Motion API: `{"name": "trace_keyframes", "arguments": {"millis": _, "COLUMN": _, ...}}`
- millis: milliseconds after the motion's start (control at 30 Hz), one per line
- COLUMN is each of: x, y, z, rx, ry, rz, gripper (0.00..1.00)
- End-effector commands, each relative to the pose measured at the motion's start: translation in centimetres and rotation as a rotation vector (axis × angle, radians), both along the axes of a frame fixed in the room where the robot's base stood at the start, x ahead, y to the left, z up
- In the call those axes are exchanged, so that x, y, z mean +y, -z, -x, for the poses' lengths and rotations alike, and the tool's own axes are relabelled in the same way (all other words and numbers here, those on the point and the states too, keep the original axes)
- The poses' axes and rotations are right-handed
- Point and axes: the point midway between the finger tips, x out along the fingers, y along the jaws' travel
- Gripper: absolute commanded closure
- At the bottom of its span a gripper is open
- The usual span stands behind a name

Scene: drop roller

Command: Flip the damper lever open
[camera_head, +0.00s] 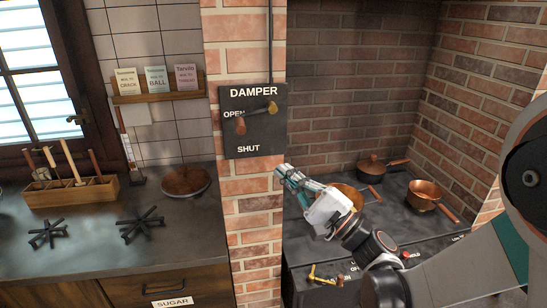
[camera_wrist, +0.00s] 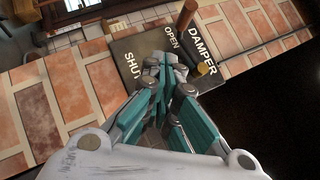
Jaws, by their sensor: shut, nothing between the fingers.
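The damper panel (camera_head: 236,148) is a dark plate on the brick pillar, marked DAMPER at the top, OPEN at upper left and SHUT at the bottom. The damper lever (camera_head: 256,112) crosses it, with a brown handle at the left, just below OPEN, and a brass knob at the right. My gripper (camera_head: 280,170) is shut and empty, just below and right of the panel. Its closed fingers (camera_wrist: 164,62) cover part of the panel in the wrist view.
A stove alcove on the right holds copper pans (camera_head: 424,194) on a dark top. A wooden utensil box (camera_head: 72,192) and a round lid (camera_head: 186,181) sit on the left counter. A card shelf (camera_head: 158,95) hangs on the tiles. The space before the panel looks clear.

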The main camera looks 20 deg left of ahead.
Motion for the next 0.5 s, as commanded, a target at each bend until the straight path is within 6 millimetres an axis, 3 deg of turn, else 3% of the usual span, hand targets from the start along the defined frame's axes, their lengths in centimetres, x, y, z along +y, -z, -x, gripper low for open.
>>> {"name": "trace_keyframes", "arguments": {"millis": 200, "x": -1.8, "y": 1.1, "z": 0.8, "rx": 0.0, "ry": 0.001, "rz": -0.001, "gripper": 1.0}}
{"name": "trace_keyframes", "arguments": {"millis": 500, "x": -2.0, "y": 1.3, "z": 0.9, "rx": 0.0, "ry": 0.0, "rz": 0.0, "gripper": 1.0}}
